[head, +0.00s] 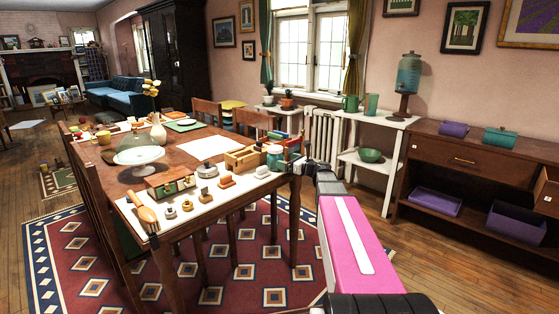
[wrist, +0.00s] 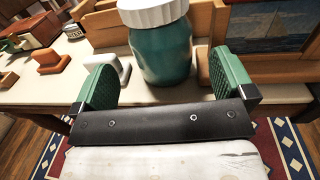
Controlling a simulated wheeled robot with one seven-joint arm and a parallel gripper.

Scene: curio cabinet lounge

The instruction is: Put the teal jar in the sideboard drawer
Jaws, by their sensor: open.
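The teal jar (head: 275,154) with a white lid stands upright at the near right end of the dining table (head: 172,214). In the wrist view the teal jar (wrist: 162,52) is centred just ahead, its lid cut by the top edge. My gripper (wrist: 166,78) is open, its green fingers to the left and right of the jar's lower front; I cannot tell whether they touch it. In the head view my gripper (head: 291,158) is at the table's right corner, partly in front of the jar.
Wooden boxes (head: 243,160), small blocks and a glass dome (head: 137,147) crowd the table around the jar. A purple box and a teal box (head: 500,138) sit on the sideboard's top. A white shelf (head: 378,168) stands left of it. Bare floor (head: 455,255) lies before the sideboard.

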